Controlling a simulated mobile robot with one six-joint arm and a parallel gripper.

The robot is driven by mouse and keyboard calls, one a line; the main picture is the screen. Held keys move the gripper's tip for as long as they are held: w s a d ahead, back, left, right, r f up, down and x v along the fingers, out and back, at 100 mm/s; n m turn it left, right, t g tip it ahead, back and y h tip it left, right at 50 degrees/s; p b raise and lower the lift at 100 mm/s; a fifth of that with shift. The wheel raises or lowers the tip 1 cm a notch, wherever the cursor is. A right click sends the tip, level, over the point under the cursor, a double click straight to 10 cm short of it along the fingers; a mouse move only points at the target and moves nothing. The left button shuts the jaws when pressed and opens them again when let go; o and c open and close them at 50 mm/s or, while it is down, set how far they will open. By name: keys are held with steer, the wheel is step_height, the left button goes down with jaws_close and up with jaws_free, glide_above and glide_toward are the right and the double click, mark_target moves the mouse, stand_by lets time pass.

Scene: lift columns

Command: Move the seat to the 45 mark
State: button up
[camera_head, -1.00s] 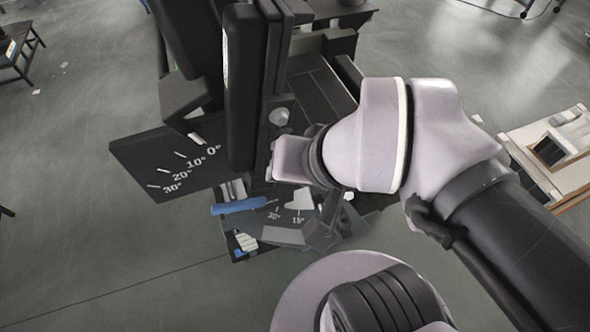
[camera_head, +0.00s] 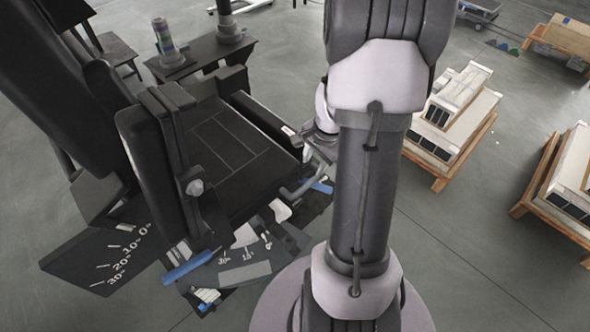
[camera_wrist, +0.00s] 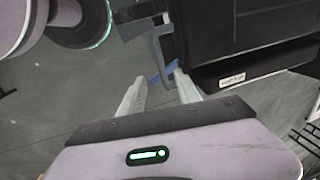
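The black seat (camera_head: 235,150) with its upright backrest (camera_head: 155,165) fills the left-middle of the head view. A dark plate (camera_head: 75,262) at lower left carries marks 0, 10, 20 and 30. A second plate (camera_head: 245,273) below the seat shows 30 and 15; I cannot read a 45 there. A grey bar handle (camera_head: 303,186) sticks out at the seat's near right corner and also shows in the wrist view (camera_wrist: 157,45). My gripper (camera_wrist: 159,76) is open and empty, its fingertips just short of the handle.
A round knob (camera_head: 195,187) sits on the seat's side. A dark bench (camera_head: 205,58) stands behind. Pallets with white boxes (camera_head: 455,110) stand at right, with clear floor between.

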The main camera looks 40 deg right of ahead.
mark_target(306, 185)
steer(key=f+b, duration=0.1)
steer(key=f, duration=0.3)
steer(key=w+f+b, duration=0.1)
steer(key=f+b, duration=0.1)
steer(key=f, duration=0.2)
steer(key=w+f+b, duration=0.1)
steer(key=f+b, duration=0.1)
steer(key=f, duration=0.2)
steer(key=shift+w+f, duration=0.2)
steer(key=shift+f, duration=0.15)
jaws_close()
stand_by(0.6)
